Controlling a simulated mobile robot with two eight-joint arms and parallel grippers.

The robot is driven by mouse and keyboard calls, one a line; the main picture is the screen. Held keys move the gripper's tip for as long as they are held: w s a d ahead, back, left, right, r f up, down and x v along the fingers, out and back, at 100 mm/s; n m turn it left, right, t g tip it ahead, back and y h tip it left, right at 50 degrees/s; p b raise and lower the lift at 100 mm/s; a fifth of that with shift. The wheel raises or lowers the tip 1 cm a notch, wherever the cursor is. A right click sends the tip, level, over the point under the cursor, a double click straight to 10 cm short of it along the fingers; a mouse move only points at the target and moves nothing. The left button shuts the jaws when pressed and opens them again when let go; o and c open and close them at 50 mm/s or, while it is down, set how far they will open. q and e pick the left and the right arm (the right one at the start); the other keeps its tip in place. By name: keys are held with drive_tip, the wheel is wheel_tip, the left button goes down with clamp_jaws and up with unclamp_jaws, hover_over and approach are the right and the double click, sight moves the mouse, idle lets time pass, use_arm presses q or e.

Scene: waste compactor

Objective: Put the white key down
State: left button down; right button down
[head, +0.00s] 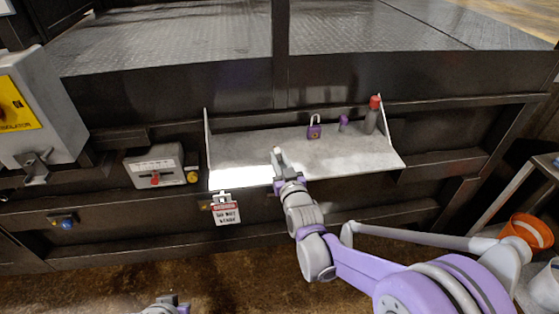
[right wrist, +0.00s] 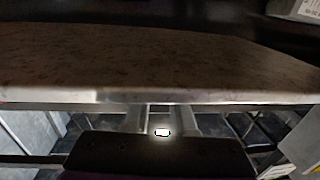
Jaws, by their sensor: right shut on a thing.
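My right gripper (head: 277,152) is at the front edge of the pale shelf (head: 345,160), left of its middle. In the right wrist view its two fingers (right wrist: 161,112) are close together, just at the shelf's front edge (right wrist: 215,97). A small bright white thing shows between them, most likely the white key (right wrist: 162,132); it is too small to make out its shape. In the head view I cannot make out the key. Part of my left gripper (head: 168,303) shows at the bottom edge; its fingers cannot be made out.
A purple padlock (head: 314,131), a small purple item (head: 343,123) and a red-capped bottle (head: 371,117) stand along the shelf's back. A grey box with a red knob (head: 155,168) is left. The shelf's front is mostly clear.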

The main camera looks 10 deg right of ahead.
drive_tip(key=shift+f, duration=0.25)
drive_tip(key=shift+f, duration=0.25)
drive_tip(key=c, duration=0.7)
unclamp_jaws()
drive_tip(key=shift+r, duration=0.1)
drive_tip(key=shift+c, duration=0.2)
drive_tip(key=shift+r, duration=0.1)
